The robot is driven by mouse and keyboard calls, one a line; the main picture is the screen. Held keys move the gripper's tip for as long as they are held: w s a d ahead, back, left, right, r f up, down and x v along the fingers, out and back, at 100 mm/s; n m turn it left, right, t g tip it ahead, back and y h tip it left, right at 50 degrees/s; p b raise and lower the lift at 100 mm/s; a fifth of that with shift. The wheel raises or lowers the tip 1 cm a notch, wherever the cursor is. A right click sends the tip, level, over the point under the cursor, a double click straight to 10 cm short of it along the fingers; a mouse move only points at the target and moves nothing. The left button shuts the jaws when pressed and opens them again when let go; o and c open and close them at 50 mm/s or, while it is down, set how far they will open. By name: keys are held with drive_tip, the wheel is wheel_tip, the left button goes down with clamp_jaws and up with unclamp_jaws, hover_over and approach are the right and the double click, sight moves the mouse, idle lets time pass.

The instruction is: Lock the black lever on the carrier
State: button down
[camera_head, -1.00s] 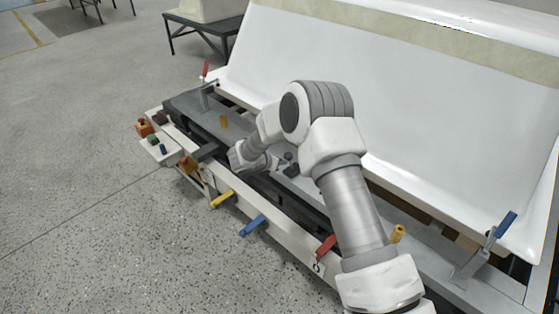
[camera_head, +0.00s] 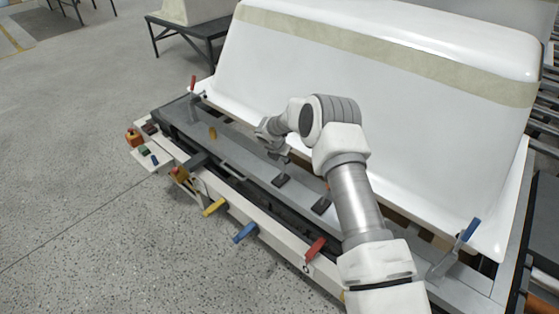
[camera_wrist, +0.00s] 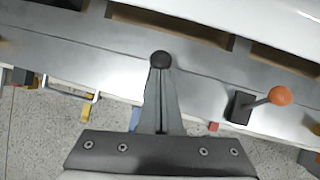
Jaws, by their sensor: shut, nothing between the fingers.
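In the wrist view, the black round knob of the black lever (camera_wrist: 160,58) shows right at the tips of my gripper (camera_wrist: 160,74). The two grey fingers are shut together with nothing between them. They hide whatever part of the lever lies beneath, and I cannot tell whether they touch the knob. In the head view, my gripper (camera_head: 279,150) is low over the carrier's grey top rail (camera_head: 240,150), close to a dark lever base (camera_head: 281,180). The lever's exact angle is unclear.
A lever with an orange ball (camera_wrist: 279,95) stands right of my fingers. The white tub shell (camera_head: 400,100) rises behind the rail. Yellow (camera_head: 214,207), blue (camera_head: 245,233) and red (camera_head: 315,249) handles line the front. A blue-handled clamp (camera_head: 470,231) stands at the right end.

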drive_tip(key=shift+w+d+f, duration=0.1)
drive_tip(key=shift+w+d, duration=0.25)
drive_tip(key=shift+d, duration=0.05)
drive_tip(key=shift+d, duration=0.1)
idle(0.4)
drive_tip(key=w+d+p+v, duration=0.1)
drive_tip(key=p+v, duration=0.1)
drive_tip(key=v, duration=1.1)
drive_tip(key=shift+r, duration=0.5)
